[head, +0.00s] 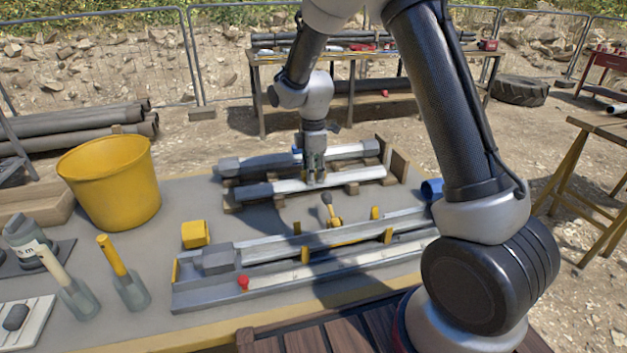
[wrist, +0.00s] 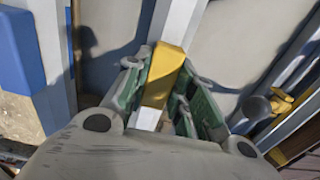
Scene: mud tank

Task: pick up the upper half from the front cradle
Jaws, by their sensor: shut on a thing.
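The upper half (head: 345,177) is a long pale bar with a dark grey left end, lying level in the front wooden cradle (head: 233,204) on the far part of the table. My gripper (head: 316,178) comes down on it from above, near its middle. In the wrist view the green-padded fingers (wrist: 160,105) are closed on both sides of a yellow band (wrist: 165,72) on the upper half. The fingers hide part of the bar. I cannot tell whether it is clear of the cradle blocks. A similar bar (head: 255,163) lies in the cradle behind.
A long metal trough (head: 330,243) with yellow clips crosses the table in front. A dark-knobbed lever (head: 327,201) stands between trough and cradle. A yellow bucket (head: 110,180) stands left, a yellow block (head: 195,234) nearer. A wooden upright (head: 398,165) stands at the cradle's right end.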

